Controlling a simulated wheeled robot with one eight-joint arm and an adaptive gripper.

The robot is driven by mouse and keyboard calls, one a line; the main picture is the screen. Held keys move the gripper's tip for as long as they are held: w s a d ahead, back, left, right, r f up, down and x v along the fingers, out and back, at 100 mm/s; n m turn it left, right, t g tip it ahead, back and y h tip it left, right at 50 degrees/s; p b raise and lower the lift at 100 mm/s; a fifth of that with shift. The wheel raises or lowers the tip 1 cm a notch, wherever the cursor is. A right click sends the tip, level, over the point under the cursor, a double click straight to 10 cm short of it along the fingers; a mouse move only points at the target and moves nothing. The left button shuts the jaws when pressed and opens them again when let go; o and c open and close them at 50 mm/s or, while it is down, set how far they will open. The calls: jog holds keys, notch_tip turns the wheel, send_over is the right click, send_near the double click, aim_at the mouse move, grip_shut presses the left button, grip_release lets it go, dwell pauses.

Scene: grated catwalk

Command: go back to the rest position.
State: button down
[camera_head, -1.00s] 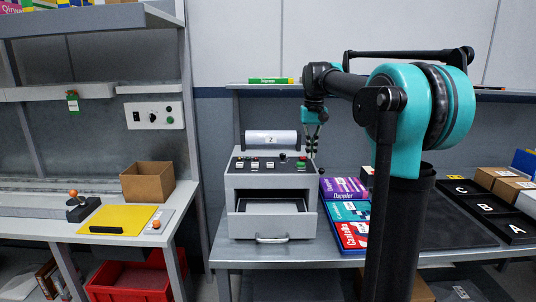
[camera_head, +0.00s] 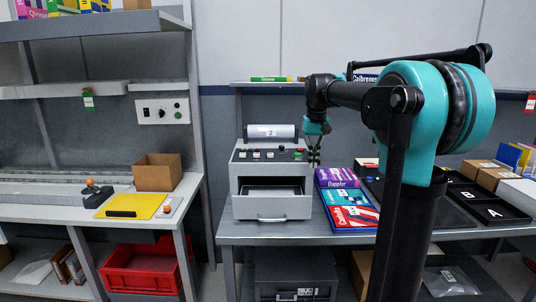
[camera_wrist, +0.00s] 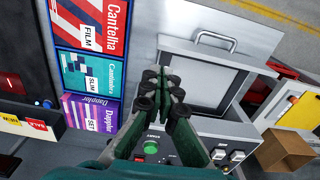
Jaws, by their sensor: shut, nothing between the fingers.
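My gripper (camera_head: 314,157) is shut and empty. In the head view it hangs from my teal and black arm, near the right end of the grey machine's button panel. The grey machine (camera_head: 272,207) stands on the right-hand bench, with its front drawer open and a roll marked 2 (camera_head: 271,132) on top. In the wrist view my gripper (camera_wrist: 165,84) points over the machine's panel, with the green button (camera_wrist: 150,147) close to the fingers and the open drawer (camera_wrist: 203,80) beyond them. I cannot tell how high the fingers are above the panel.
Flat boxes, purple (camera_head: 338,178), teal (camera_head: 345,196) and red (camera_head: 354,217), lie right of the machine. Black lettered trays (camera_head: 497,215) are further right. On the left bench are a yellow plate (camera_head: 131,206), an open cardboard box (camera_head: 158,172) and a joystick (camera_head: 92,192). A red crate (camera_head: 140,269) sits below.

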jog(key=s+d+f+t, duration=0.1)
jog(key=s+f+t, duration=0.1)
jog(key=s+f, duration=1.1)
jog(key=s+d+f+t, duration=0.1)
jog(key=s+d+f, duration=0.1)
jog(key=s+f, duration=1.1)
notch_tip(320, 180, down, 3)
jog(key=shift+s+d+r+t, duration=0.2)
jog(key=shift+s+d+t, duration=0.1)
jog(key=shift+t, duration=0.1)
jog(key=c, duration=2.3)
grip_release()
